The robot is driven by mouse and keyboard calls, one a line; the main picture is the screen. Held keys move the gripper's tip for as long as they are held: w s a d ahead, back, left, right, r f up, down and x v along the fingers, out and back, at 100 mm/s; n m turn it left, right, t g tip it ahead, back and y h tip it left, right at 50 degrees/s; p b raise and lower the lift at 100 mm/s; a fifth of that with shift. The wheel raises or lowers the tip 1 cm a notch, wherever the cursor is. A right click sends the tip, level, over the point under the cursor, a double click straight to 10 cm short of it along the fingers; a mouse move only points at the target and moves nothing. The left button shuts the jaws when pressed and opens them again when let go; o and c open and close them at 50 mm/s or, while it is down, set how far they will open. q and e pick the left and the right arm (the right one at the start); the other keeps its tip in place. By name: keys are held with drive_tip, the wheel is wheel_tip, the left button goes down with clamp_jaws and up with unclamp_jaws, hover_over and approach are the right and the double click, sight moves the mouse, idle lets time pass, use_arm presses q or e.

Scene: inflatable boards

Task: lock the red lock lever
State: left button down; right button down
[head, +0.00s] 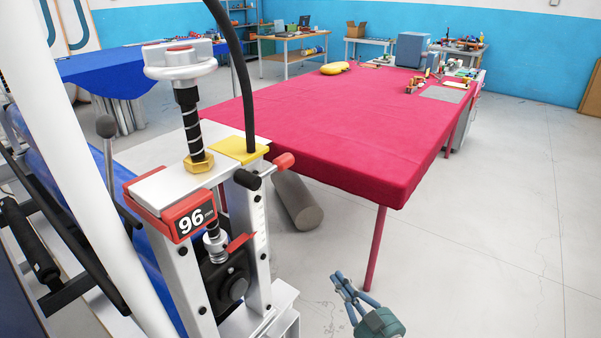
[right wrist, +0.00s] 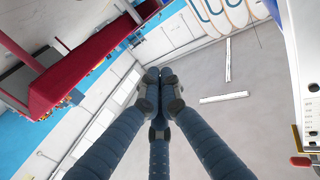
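A lever with a red tip (head: 284,161) and a black knob (head: 247,179) crosses the top of a grey metal press frame, just below its yellow plate. I take it for the red lock lever. A red knob (right wrist: 300,161) shows at the lower right edge of the right wrist view. A smaller red tab (head: 241,242) sits lower on the frame. My right gripper (head: 338,282) is below and to the right of the lever, well apart from it. Its blue-grey fingers (right wrist: 157,76) come together at the tips, with nothing seen between them. My left gripper does not show.
The floor to the right is clear.

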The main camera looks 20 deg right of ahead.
drive_tip(key=s+a+r+n+t+y, duration=0.2)
drive_tip(key=s+r+y, duration=0.1)
drive_tip(key=r, duration=0.8)
drive_tip(key=s+a+r+n+t+y+b, duration=0.1)
drive_tip(key=s+a+r+t+y, duration=0.1)
drive_tip(key=r, duration=1)
drive_tip(key=s+a+r+n+t+y+b, duration=0.1)
drive_tip(key=s+a+r+y, duration=0.3)
drive_tip(key=r, duration=0.8)
drive_tip(key=s+n+y, duration=0.1)
drive_tip(key=s+y, duration=0.1)
drive_tip(key=shift+s+a+r+n+t+y, duration=0.15)
drive_tip(key=shift+r+n+t+y, duration=0.15)
drive_tip(key=shift+t, duration=0.1)
drive_tip(key=p+x, duration=0.5)
drive_tip(key=x, duration=0.5)
drive_tip(key=shift+w+a+f, duration=0.15)
drive_tip(key=shift+w+f, duration=0.15)
drive_tip(key=shift+f, duration=0.3)
drive_tip(key=shift+w+a+f, duration=0.2)
drive_tip(key=shift+w+f, duration=0.05)
drive_tip(key=shift+f, duration=0.4)
drive_tip(key=shift+w+a+f, duration=0.15)
drive_tip(key=shift+w+f, duration=0.15)
drive_tip(key=shift+f, duration=0.3)
